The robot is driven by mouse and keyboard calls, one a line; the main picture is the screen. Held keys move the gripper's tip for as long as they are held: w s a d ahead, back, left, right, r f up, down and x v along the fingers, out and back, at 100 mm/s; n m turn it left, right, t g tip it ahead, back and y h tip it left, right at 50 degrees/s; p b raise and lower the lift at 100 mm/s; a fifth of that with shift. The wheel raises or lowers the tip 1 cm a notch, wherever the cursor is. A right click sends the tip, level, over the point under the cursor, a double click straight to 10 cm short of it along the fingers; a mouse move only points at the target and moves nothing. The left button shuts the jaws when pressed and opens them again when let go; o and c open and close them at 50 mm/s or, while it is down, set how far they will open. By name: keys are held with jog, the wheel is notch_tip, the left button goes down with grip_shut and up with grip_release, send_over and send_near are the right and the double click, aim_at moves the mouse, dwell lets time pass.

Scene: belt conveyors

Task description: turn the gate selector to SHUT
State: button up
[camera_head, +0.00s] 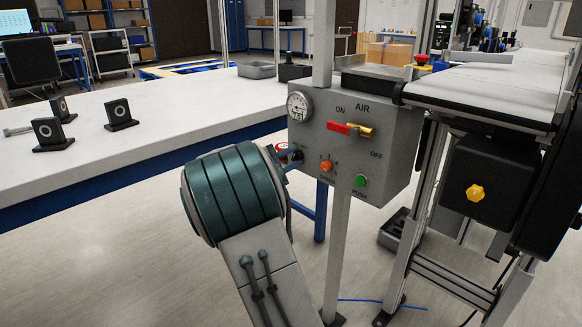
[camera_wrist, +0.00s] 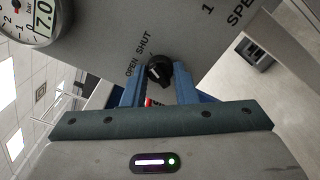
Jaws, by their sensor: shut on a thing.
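The gate selector (camera_wrist: 159,71) is a small black knob on the grey panel in the wrist view, beside the printed words OPEN and SHUT. A pale mark shows on its face, but I cannot tell clearly which word it points at. My gripper (camera_wrist: 158,80) has its two blue fingers closed on the knob, one on each side. In the head view my gripper (camera_head: 291,160) reaches the left part of the grey control box (camera_head: 395,118); my wrist hides much of that area, and the selector is hard to make out there.
The box also carries a pressure gauge (camera_head: 299,106), a red AIR lever (camera_head: 345,129), an orange knob (camera_head: 326,166) and a green button (camera_head: 361,181). A conveyor (camera_head: 480,85) stands at right. A white bench (camera_head: 170,110) with small black blocks lies at left.

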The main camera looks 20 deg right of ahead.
jog(key=shift+m+b, duration=0.3)
jog(key=shift+m, duration=0.2)
jog(key=o, duration=1)
jog(key=shift+p+v, duration=2)
jog(key=shift+v, duration=5)
jog(key=shift+d+r, duration=0.1)
